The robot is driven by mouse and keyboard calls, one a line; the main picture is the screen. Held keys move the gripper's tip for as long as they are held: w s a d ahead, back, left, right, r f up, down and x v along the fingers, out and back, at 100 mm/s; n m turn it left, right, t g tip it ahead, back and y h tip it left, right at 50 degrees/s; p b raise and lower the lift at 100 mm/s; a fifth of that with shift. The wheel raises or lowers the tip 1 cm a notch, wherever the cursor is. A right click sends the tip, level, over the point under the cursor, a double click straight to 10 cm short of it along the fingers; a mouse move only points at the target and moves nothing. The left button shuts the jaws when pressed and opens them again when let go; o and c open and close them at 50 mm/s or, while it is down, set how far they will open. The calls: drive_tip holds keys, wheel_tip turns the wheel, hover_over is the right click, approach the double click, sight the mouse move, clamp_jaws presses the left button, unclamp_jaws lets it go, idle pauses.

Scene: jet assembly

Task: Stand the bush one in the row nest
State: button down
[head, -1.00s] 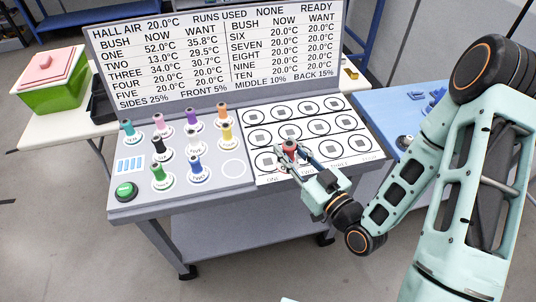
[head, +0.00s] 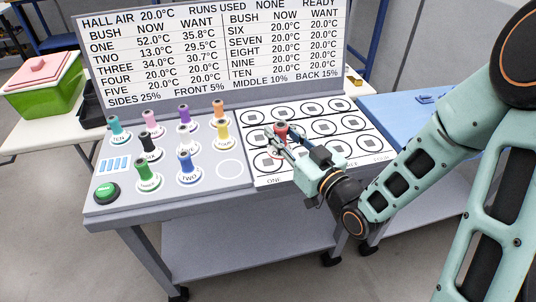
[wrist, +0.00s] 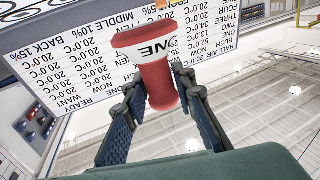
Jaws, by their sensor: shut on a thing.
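The red bush one (head: 281,130) is held in my gripper (head: 282,138) over the left part of the white nest board (head: 330,165). In the wrist view the bush (wrist: 152,72) shows its "ONE" label on a white band, with the fingers closed on its lower, narrower body. The board has rows of ringed nests, each with a grey square in the middle. The nests I can see look empty; my gripper and forearm hide some front ones. I cannot tell the exact height of the bush above the board.
Several coloured bushes stand on labelled white discs at left, including green (head: 143,170), blue (head: 186,165) and yellow (head: 223,132). One white disc (head: 229,169) is bare. A green button (head: 106,190) is at front left. The readout panel (head: 210,55) rises behind.

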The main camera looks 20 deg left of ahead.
drive_tip(key=shift+w+a+f+b, duration=0.7)
drive_tip(key=shift+w+a+f, duration=0.15)
drive_tip(key=shift+f, duration=0.8)
drive_tip(key=shift+w+a+f+b, duration=0.7)
drive_tip(key=shift+w+f, duration=0.25)
drive_tip(key=shift+f, duration=0.75)
drive_tip(key=shift+w+a+f+b, duration=0.65)
drive_tip(key=shift+w+a+f, duration=0.25)
drive_tip(key=shift+f, duration=0.75)
drive_tip(key=shift+f+b, duration=0.2)
drive_tip(key=shift+b, duration=0.1)
drive_tip(key=c, duration=1.6)
unclamp_jaws()
drive_tip(key=shift+r, duration=0.1)
drive_tip(key=shift+r, duration=0.1)
